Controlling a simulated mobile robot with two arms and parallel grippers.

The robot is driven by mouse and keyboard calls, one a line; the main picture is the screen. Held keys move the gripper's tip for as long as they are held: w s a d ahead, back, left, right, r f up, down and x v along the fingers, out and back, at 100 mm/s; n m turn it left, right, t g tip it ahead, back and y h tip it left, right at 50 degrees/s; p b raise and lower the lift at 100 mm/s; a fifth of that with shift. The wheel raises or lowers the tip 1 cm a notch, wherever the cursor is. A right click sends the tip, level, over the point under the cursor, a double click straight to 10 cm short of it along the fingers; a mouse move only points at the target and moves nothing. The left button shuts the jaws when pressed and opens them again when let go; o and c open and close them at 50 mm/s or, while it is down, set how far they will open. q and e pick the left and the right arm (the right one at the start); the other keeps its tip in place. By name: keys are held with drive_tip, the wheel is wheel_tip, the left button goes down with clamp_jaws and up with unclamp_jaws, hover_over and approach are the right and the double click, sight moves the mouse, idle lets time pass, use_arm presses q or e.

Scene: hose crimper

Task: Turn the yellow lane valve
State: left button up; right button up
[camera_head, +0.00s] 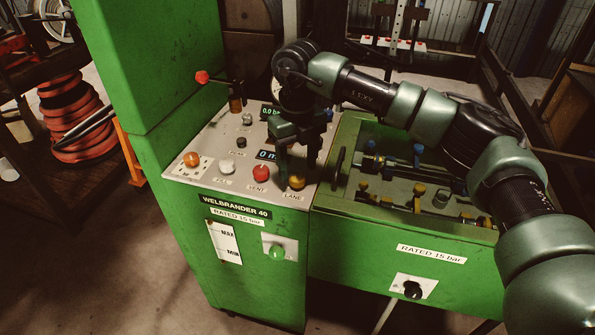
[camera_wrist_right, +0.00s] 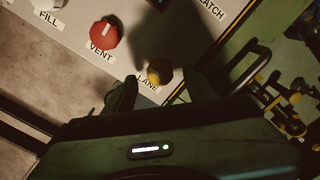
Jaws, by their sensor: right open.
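The yellow lane valve (camera_head: 296,182) is a round knob above the LANE label at the front right corner of the machine's light panel. It also shows in the right wrist view (camera_wrist_right: 159,71), between the fingertips. My right gripper (camera_head: 298,168) points down over this corner in the head view, with its fingers apart. In the right wrist view the two fingers (camera_wrist_right: 160,90) are spread on either side of the knob, with nothing between them but the knob. Whether they touch it I cannot tell. My left gripper is not in view.
The red VENT knob (camera_head: 260,173) sits just left, with the white FILL knob (camera_head: 226,167) and an orange knob (camera_head: 191,159) beyond. A black handle (camera_head: 338,168) stands right of the panel, beside a recessed bay (camera_head: 385,219) with yellow and blue fittings. A red-tipped lever (camera_head: 202,77) rises at the back.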

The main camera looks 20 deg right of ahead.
sight(297, 176)
wheel_tip(297, 176, up, 6)
drive_tip(key=shift+f+b, duration=0.25)
drive_tip(key=shift+b, duration=0.05)
drive_tip(key=shift+f, duration=0.1)
